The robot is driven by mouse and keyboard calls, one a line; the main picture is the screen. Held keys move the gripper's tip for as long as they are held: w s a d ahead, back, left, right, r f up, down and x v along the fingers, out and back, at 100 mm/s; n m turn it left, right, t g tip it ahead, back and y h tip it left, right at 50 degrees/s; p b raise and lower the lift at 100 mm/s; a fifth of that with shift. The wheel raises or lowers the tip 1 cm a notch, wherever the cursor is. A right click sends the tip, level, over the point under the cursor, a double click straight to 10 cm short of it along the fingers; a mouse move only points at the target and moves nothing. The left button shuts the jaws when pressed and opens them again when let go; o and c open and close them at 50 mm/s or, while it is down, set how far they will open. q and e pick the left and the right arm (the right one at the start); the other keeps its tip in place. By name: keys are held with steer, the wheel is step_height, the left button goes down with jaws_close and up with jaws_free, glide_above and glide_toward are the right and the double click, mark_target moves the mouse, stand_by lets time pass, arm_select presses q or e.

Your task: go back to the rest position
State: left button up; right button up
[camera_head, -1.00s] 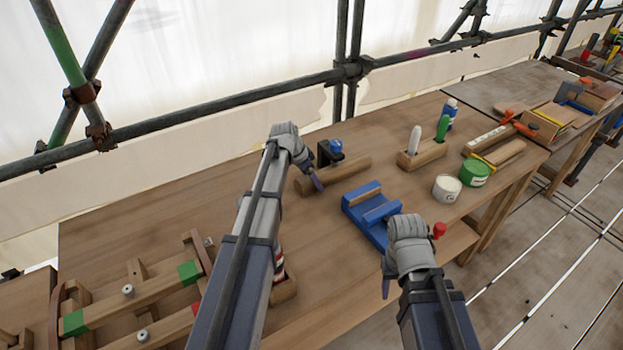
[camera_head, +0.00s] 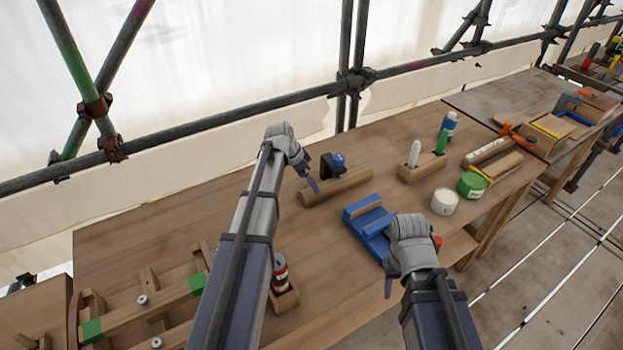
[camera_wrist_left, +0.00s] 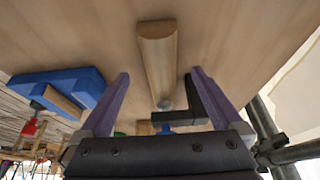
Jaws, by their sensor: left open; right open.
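My left gripper (camera_head: 312,178) is open and empty above the table, near the left end of a rounded wooden bar (camera_head: 336,187) with a black and blue clamp (camera_head: 333,164) behind it. In the left wrist view its two purple fingers (camera_wrist_left: 160,88) stand wide apart, with the bar (camera_wrist_left: 158,55) beyond and between them, not gripped. My right gripper (camera_head: 389,280) is open, low at the table's front edge, just in front of the blue vise (camera_head: 368,222). Its fingers are partly hidden by its own wrist.
A wooden frame with green blocks (camera_head: 92,330) and a red can (camera_head: 280,270) in a holder lie at left. A white tub (camera_head: 445,201), a green tin (camera_head: 471,186) and a holder block (camera_head: 422,167) stand at right. Scaffold poles (camera_head: 240,113) run behind the table (camera_head: 150,228).

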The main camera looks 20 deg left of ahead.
arm_select(q)
steer(key=shift+s+a+r, duration=0.15)
steer(key=shift+s+r, duration=0.05)
steer(key=shift+r, duration=0.4)
steer(key=shift+f, duration=0.1)
